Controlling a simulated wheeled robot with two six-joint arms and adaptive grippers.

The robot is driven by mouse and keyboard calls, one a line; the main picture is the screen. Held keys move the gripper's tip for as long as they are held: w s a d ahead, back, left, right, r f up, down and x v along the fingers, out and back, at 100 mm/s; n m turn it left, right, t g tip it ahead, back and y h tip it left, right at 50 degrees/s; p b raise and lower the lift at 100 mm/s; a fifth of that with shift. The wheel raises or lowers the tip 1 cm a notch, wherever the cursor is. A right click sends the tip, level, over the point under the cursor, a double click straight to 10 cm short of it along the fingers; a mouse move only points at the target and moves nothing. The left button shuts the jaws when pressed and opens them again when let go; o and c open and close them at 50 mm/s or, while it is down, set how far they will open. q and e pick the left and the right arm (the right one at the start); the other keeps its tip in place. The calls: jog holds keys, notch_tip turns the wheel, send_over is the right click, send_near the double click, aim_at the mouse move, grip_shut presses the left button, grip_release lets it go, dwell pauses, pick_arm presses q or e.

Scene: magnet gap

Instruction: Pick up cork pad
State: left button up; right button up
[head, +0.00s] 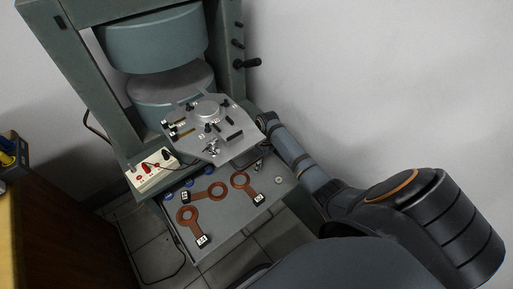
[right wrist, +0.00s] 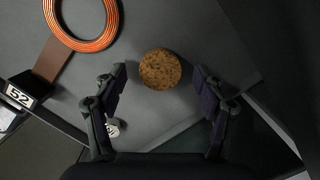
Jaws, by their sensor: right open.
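The cork pad (right wrist: 160,69) is a round, speckled brown disc lying flat on a grey surface in the right wrist view. My right gripper (right wrist: 159,78) is open, with one finger on each side of the pad and a gap to it on both sides. Nothing is held between the fingers. In the head view I cannot make out the cork pad or the right fingertips; my right arm reaches in from the lower right beside the metal plate. My left gripper is not in view.
A copper ring coil (right wrist: 80,22) with a tag marked 52 lies left of the pad. The grey tray (head: 225,222) holds several such coils. An angular metal plate (head: 213,150) with fittings sits above it, before the green magnet (head: 155,42). A socket box (head: 152,172) stands left.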

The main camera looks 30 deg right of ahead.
jog(key=c, duration=1)
